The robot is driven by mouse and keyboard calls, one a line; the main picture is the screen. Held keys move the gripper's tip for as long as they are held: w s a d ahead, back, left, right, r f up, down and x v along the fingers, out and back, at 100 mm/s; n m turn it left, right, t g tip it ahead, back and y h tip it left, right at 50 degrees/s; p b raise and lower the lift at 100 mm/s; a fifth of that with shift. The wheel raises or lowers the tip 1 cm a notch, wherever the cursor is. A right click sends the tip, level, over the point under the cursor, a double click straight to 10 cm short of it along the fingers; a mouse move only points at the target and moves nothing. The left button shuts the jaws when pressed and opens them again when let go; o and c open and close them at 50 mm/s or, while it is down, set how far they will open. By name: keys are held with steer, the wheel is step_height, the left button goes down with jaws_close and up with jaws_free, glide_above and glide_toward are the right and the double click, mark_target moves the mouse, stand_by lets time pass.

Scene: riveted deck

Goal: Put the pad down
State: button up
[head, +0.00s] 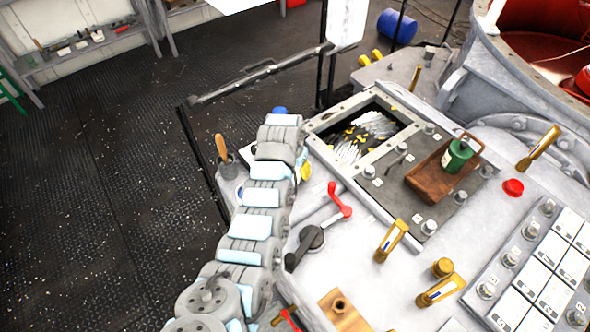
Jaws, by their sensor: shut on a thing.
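My arm (262,197) runs up from the bottom of the head view to the left edge of the grey console. Its far end is beside the square opening. My gripper's fingers do not show; they seem hidden behind the arm's end. A small yellow piece (306,171) shows just right of the arm's upper part; I cannot tell whether it is the pad, or whether it is held or resting. No other thing is clearly recognizable as the pad.
A wooden tray (428,190) holds a green canister (457,156). A red-handled lever (339,200), brass handles (391,240) and a red button (513,187) stand up from the console (365,283). A wooden-handled tool (221,148) stands in a holder left of my arm.

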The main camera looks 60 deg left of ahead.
steer(key=shift+f, duration=0.35)
steer(key=shift+f, duration=0.2)
steer(key=o, duration=1)
steer(key=shift+s+d+r+b, duration=0.1)
steer(key=shift+r+b, duration=0.25)
steer(key=shift+r, duration=1.3)
steer(key=r, duration=0.6)
steer(key=s+r+p, duration=0.1)
steer(key=r, duration=0.2)
steer(key=shift+s+d, duration=0.1)
steer(key=shift+d, duration=0.3)
